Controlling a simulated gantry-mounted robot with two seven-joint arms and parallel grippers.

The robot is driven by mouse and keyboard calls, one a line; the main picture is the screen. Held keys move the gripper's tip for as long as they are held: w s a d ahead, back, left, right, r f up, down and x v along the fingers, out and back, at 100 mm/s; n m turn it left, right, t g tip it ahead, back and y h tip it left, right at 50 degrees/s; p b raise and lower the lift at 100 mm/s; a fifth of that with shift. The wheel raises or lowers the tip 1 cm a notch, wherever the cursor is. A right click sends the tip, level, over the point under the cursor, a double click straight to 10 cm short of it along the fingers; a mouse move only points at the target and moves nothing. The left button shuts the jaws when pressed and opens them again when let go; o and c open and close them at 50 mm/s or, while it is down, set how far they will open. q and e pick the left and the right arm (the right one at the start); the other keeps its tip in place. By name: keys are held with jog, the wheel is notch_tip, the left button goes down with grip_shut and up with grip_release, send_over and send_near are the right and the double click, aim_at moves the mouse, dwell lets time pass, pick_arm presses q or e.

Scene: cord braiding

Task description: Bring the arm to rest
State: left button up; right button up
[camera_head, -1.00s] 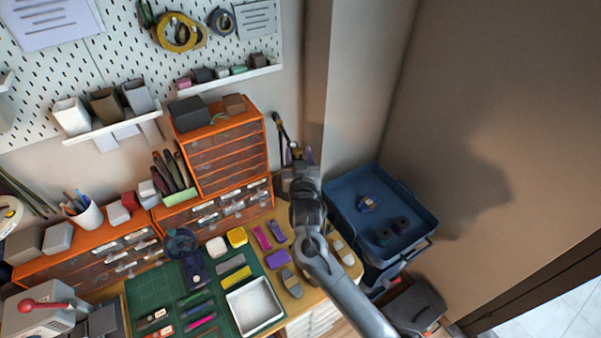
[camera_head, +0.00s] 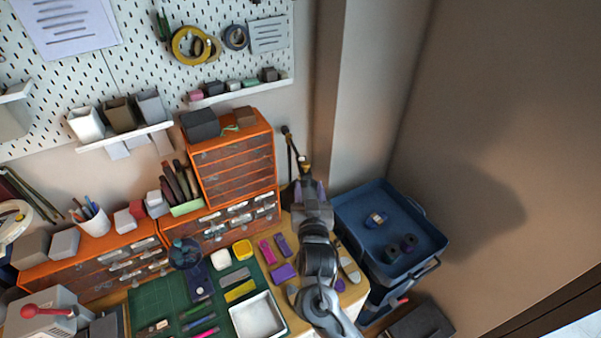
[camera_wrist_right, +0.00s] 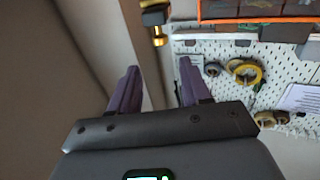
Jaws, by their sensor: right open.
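My right arm comes up from the bottom of the head view, along the right end of the workbench (camera_head: 352,296). Its right gripper (camera_head: 307,184) points away from me, toward the wall beside the orange drawer cabinet. In the right wrist view its two purple fingers (camera_wrist_right: 159,80) stand apart with nothing between them. The gripper is open and empty, seemingly above the bench. My left gripper is not in view.
An orange drawer cabinet (camera_head: 234,166) stands left of the gripper. A blue tub (camera_head: 432,236) with a few small items is on the right. A dark and brass fixture (camera_wrist_right: 155,22) shows beyond the fingers. A white tray (camera_head: 257,315) and tools cover the bench.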

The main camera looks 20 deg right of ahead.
jog(key=shift+f, duration=0.1)
jog(key=s+d+f+n+g+y, duration=0.1)
jog(key=s+d+f+g, duration=0.2)
jog(key=s+f, duration=0.8)
jog(key=s+d+f+n+g+y, duration=0.1)
jog(key=s+d+f+g, duration=0.25)
jog(key=s+f, duration=0.7)
jog(key=s+a+r+n+g+y, duration=0.1)
jog(key=s+r+n+g+y, duration=0.15)
jog(key=s+g, duration=0.85)
jog(key=s+r+t+p, duration=0.1)
jog(key=s+r+p, duration=0.1)
jog(key=r+p, duration=0.6)
jog(key=s+r+t+p, duration=0.2)
jog(key=s+r+p, duration=0.1)
jog(key=r+p, duration=0.6)
jog(key=shift+a+r, duration=0.15)
jog(key=shift+r, duration=0.05)
